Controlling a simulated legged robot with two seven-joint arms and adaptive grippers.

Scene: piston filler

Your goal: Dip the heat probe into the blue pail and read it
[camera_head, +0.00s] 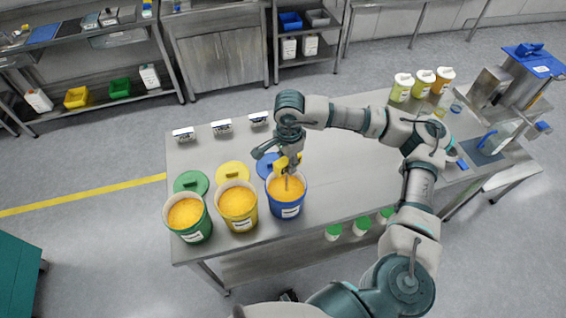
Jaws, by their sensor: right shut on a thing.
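The blue pail (286,211) stands on the steel table, filled with an orange-yellow substance. My right gripper (284,156) is above it, pointing down and shut on the yellow heat probe (281,164). The probe's thin stem points down over the pail's mouth, against the orange contents. I cannot tell how deep its tip sits. Any reading on the probe is too small to see. A blue lid (268,166) lies behind the pail, partly hidden by the gripper. My left gripper is out of view.
A yellow pail (240,224) and a green pail (197,232) with similar contents stand left of the blue one, lids behind. Several small labelled boxes (222,127) line the back edge. Lidded tubs (401,88) and a machine (522,75) stand right. The table middle (340,165) is clear.

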